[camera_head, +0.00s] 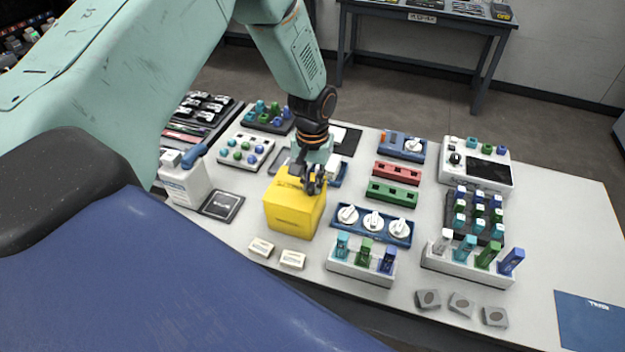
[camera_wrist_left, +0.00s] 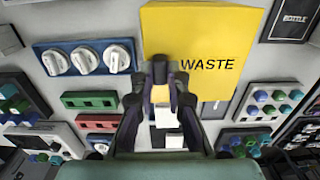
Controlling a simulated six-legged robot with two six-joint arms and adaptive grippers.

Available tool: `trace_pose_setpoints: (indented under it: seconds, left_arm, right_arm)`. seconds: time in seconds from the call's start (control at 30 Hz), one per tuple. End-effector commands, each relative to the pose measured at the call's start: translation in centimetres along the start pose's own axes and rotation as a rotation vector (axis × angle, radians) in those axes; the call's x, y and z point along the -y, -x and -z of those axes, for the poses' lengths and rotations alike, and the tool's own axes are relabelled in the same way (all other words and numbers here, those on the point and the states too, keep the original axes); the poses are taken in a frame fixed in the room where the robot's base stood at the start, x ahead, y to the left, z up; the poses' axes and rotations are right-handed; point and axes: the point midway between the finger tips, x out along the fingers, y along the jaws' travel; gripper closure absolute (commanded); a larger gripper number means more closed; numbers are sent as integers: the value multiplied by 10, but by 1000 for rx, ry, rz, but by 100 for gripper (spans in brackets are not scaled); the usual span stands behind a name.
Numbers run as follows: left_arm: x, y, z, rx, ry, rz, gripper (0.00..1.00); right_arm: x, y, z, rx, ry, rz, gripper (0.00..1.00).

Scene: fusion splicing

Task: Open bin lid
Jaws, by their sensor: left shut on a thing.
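The yellow waste bin (camera_head: 293,215) stands on the white workbench, left of the middle. Its yellow lid (camera_wrist_left: 205,45) fills the top middle of the left wrist view and is marked WASTE. My left gripper (camera_head: 313,185) is at the right part of the bin's top in the head view. In the left wrist view my left gripper (camera_wrist_left: 170,78) has its fingertips close together at the lid's edge, shut on the lid. The fingers hide the exact spot of contact. My right gripper is in neither view.
A blue tray with white knobs (camera_head: 374,225) stands right of the bin. A white bottle (camera_head: 185,182) stands to the left. Racks with coloured vials (camera_head: 361,258) are at the front right.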

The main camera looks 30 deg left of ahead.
Motion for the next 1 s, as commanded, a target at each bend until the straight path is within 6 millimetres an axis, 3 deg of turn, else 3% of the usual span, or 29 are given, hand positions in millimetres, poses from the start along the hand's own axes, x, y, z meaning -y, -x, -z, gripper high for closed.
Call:
trace_pose_setpoints:
  seconds: [0.23, 0.47, 1.0]
  left_arm:
    - [11, 2, 2, -5, 2, -3, 100]
    - [58, 4, 2, -5, 5, -4, 100]
    - [57, 1, 3, -5, -1, -2, 100]
  right_arm:
    - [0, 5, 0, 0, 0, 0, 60]
    - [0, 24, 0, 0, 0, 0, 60]
    - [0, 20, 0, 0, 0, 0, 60]
